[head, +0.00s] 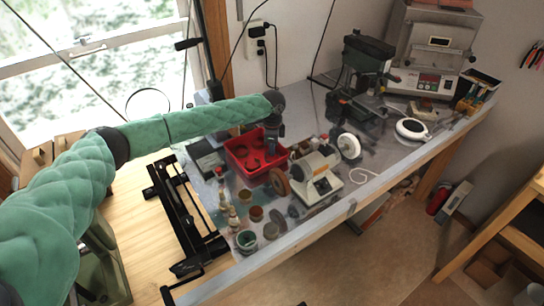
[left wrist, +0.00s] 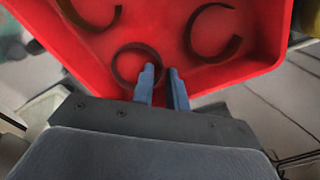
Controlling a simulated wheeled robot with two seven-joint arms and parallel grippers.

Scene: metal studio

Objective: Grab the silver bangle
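A red tray (head: 233,163) stands on the workbench in the head view; its rim (left wrist: 245,79) also shows in the left wrist view. In the tray lie a closed-looking ring (left wrist: 115,78), a C-shaped open bangle (left wrist: 237,46) and a curved band (left wrist: 75,17) cut by the frame edge. All look dark and brownish here, so I cannot tell which is silver. My left gripper (left wrist: 163,76) points into the tray, its blue fingers slightly apart. One fingertip overlaps the ring's inside and the other is just outside its right edge. Contact is unclear. My right gripper is out of view.
A bench grinder (head: 318,170) stands close to the tray's right. Small jars (head: 246,238) and bottles stand in front. A drill press (head: 362,75) and a kiln (head: 435,50) are farther back. A black rail frame (head: 185,215) lies to the left.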

